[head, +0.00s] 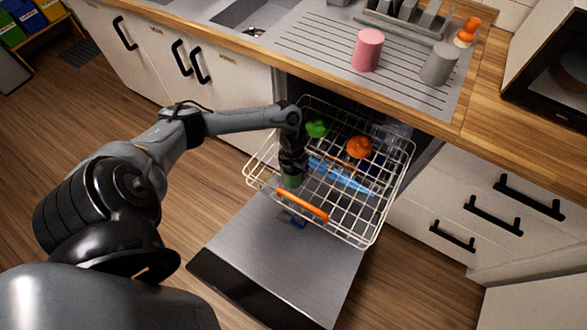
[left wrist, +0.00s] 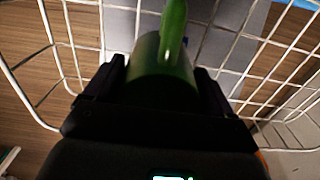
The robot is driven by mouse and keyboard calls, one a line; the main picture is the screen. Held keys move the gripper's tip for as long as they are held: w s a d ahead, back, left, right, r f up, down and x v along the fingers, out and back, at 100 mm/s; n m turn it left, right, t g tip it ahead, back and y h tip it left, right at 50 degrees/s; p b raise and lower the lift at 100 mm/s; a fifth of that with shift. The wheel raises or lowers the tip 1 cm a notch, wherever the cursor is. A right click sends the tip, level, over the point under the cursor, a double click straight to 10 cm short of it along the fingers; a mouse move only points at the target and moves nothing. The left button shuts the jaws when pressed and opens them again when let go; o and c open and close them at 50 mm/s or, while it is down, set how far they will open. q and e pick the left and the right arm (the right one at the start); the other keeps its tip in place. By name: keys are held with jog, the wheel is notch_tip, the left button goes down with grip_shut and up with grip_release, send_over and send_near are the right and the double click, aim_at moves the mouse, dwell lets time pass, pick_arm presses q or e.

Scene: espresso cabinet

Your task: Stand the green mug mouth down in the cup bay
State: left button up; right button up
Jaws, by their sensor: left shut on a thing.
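The green mug (head: 291,181) is in my left gripper (head: 290,172), over the front left part of the white wire rack (head: 372,240). In the left wrist view the green mug (left wrist: 150,62) sits between the two dark fingers of the gripper (left wrist: 160,85), with its handle (left wrist: 173,22) pointing away from me. Rack wires surround it there. In the head view the gripper hides most of the mug. I cannot tell which way its mouth faces or whether it touches the rack. No cup bay can be made out clearly. My right gripper is not in view.
The rack is pulled out above the open dishwasher door (head: 270,258). It holds a bright green item (head: 316,129), an orange item (head: 359,147) and blue items (head: 343,176). An orange bar (head: 302,205) marks its front. A pink cup (head: 367,50) and grey cup (head: 439,64) stand on the drainer.

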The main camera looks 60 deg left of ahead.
pick_arm(q)
jog(key=shift+f, duration=0.3)
jog(key=o, duration=1.2)
notch_tip(320, 180, up, 11)
jog(key=p, duration=0.3)
